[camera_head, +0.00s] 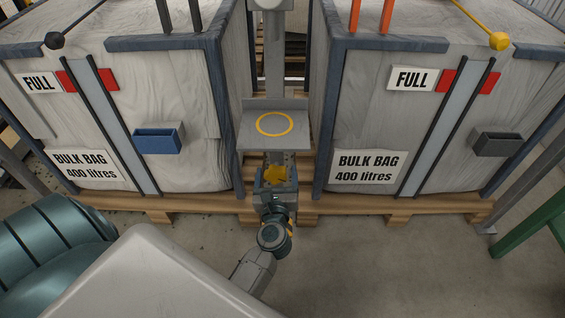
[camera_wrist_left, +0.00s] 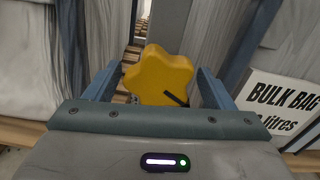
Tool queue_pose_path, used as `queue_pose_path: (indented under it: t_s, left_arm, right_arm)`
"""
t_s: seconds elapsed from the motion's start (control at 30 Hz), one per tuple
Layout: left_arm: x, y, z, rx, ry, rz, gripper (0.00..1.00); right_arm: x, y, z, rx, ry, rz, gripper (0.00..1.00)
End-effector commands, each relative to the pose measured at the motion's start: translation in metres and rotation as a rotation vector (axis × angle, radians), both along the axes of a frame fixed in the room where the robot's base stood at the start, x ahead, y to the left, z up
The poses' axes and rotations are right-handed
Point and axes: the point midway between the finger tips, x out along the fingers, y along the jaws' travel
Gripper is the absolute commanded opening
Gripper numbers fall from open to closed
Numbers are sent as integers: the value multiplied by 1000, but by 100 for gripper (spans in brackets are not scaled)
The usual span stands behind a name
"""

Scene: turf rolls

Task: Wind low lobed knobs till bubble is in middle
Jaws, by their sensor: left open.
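A yellow lobed knob (camera_head: 276,174) sits low on a grey upright post between two bulk bags. A dark pointer-like mark shows on it in the left wrist view (camera_wrist_left: 160,73). My left gripper (camera_head: 275,192) is just in front of the knob. Its two blue-grey fingers are open, one on each side of the knob; I cannot tell whether they touch it. Above the knob, a grey plate (camera_head: 250,135) with a yellow ring (camera_head: 273,124) juts from the post. I see no bubble and no second lobed knob. My right gripper is not in view.
Bulk bags (camera_head: 185,80) (camera_head: 385,130) stand close on both sides on wooden pallets (camera_head: 350,207), leaving a narrow gap at the post. A blue holder (camera_head: 158,141) and a grey holder (camera_head: 497,144) stick out from the bags. The floor in front is open at the right.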

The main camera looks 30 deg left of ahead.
Motion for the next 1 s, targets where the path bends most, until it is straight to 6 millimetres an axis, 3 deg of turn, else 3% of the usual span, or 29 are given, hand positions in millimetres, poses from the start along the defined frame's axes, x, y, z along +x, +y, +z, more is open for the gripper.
queue_pose_path:
  t_s: [0.3, 0.53, 1.0]
  left_arm:
    - [-1, 1, 0, -1, 1, 0, 75]
    - [-1, 1, 0, 0, 1, 0, 32]
    - [-1, 1, 3, 97, 62, 0, 32]
  right_arm:
    - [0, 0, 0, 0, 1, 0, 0]
    - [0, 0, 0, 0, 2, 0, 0]
    - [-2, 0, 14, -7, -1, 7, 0]
